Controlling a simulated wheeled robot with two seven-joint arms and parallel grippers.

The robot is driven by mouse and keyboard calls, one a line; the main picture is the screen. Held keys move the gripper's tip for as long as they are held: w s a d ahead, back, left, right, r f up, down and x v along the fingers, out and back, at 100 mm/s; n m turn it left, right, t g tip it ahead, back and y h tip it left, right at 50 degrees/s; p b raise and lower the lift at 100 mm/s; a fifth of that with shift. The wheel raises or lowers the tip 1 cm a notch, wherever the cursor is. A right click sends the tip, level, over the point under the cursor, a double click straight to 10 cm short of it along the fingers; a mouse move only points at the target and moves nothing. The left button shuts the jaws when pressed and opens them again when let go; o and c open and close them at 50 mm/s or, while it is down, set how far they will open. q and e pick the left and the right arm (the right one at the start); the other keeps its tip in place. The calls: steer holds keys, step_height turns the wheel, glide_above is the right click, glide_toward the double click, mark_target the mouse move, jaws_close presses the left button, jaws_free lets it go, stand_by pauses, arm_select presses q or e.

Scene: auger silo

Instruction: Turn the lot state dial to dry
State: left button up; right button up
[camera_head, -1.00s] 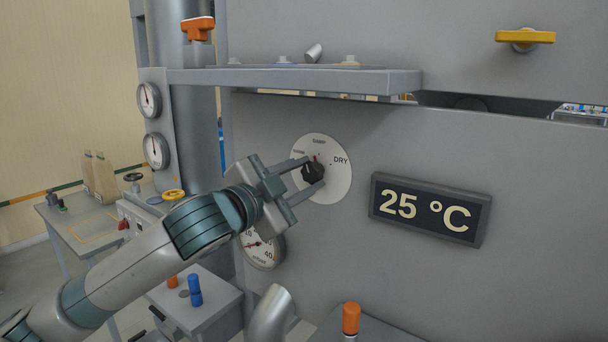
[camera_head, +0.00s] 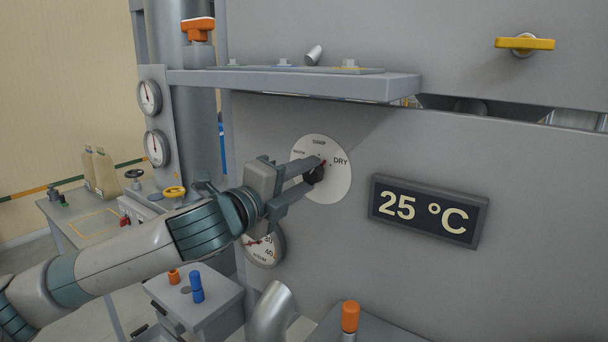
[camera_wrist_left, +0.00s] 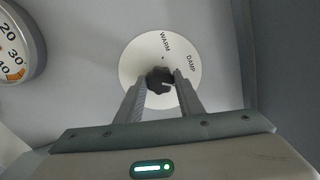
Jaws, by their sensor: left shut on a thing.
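The lot state dial (camera_head: 335,186) is a white disc on the grey panel, with a dark knob (camera_head: 316,174) at its centre. In the head view the word DRY is at its right, and a red mark on the knob points up and right towards DRY. My left gripper (camera_head: 312,173) is shut on the knob. In the left wrist view the dial (camera_wrist_left: 140,66) shows WARM and DAMP, and the fingers stand on both sides of the knob (camera_wrist_left: 159,80); DRY is hidden there. My right gripper is not in view.
A 25 °C display (camera_head: 428,210) is right of the dial. A grey shelf (camera_head: 300,82) juts out above it. A round gauge (camera_head: 262,247) sits below left of the dial, and an orange-topped post (camera_head: 350,317) stands below.

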arm_select(q)
steer(key=m, duration=0.5)
steer(key=shift+p, duration=0.4)
steer(key=o, duration=1.1)
steer(key=shift+c, duration=0.2)
steer(key=shift+s, duration=0.15)
